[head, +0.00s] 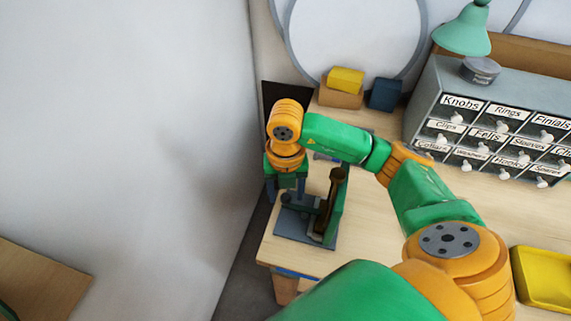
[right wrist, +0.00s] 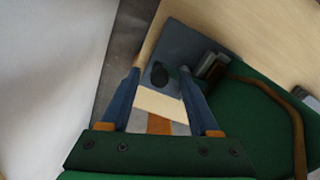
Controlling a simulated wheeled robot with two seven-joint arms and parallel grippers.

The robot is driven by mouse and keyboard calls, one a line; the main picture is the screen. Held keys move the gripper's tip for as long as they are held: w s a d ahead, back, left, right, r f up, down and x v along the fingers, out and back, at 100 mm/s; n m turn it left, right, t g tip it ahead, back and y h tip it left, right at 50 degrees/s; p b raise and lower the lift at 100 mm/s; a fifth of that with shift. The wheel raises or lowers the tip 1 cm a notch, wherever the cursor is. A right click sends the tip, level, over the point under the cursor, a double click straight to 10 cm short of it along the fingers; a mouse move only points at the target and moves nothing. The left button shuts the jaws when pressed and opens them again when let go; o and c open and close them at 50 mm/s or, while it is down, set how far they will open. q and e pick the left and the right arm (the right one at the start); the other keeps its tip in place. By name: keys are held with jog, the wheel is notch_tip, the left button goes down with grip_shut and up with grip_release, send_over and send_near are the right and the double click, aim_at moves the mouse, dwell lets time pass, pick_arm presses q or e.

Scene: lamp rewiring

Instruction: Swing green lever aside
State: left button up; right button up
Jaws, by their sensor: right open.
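A small fixture stands near the table's left edge, with a grey-blue base plate (head: 300,232), a green upright (head: 343,205) and a dark brown rod with a round knob (head: 337,175). A short dark green lever with a rounded end (head: 288,200) lies low over the plate's left side. Its dark end (right wrist: 160,76) shows between my fingers in the right wrist view. My right gripper (head: 284,192) points down just above it, open and empty, with a blue finger on each side (right wrist: 162,80). I cannot tell if either finger touches it. My left gripper is out of view.
The green upright and brown rod (right wrist: 298,130) stand close to the right of my right gripper. The labelled drawer cabinet (head: 480,130), yellow box (head: 345,80), blue box (head: 384,95) and yellow tray (head: 541,278) are farther off. The table (head: 375,240) is clear right of the fixture.

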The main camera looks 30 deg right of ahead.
jog(key=shift+s+a, duration=0.1)
grip_shut()
jog(key=n+b, duration=0.1)
jog(key=n, duration=0.1)
jog(key=s+a+n+b, duration=0.1)
jog(key=b, duration=0.1)
jog(key=shift+f+n, duration=0.15)
jog(key=shift+n, duration=0.25)
jog(key=s+n+b, duration=0.1)
jog(key=n+b, duration=0.1)
jog(key=s+n+b, duration=0.1)
jog(key=n+b, duration=0.1)
jog(key=shift+a+n, duration=0.2)
jog(key=shift+n, duration=0.1)
jog(key=s+n+b, duration=0.1)
jog(key=n, duration=0.1)
jog(key=n+b, duration=0.1)
jog(key=n, duration=0.1)
jog(key=shift+s+d, duration=0.1)
jog(key=shift+s, duration=0.3)
jog(key=shift+s+d+n+b, duration=0.15)
jog(key=shift+s+n+b, duration=0.3)
jog(key=shift+n, duration=0.45)
jog(key=shift+s+d+n+b, duration=0.1)
jog(key=shift+s+n+b, duration=0.1)
jog(key=shift+n+b, duration=0.5)
jog(key=shift+r+n, duration=0.2)
jog(key=shift+n, duration=0.2)
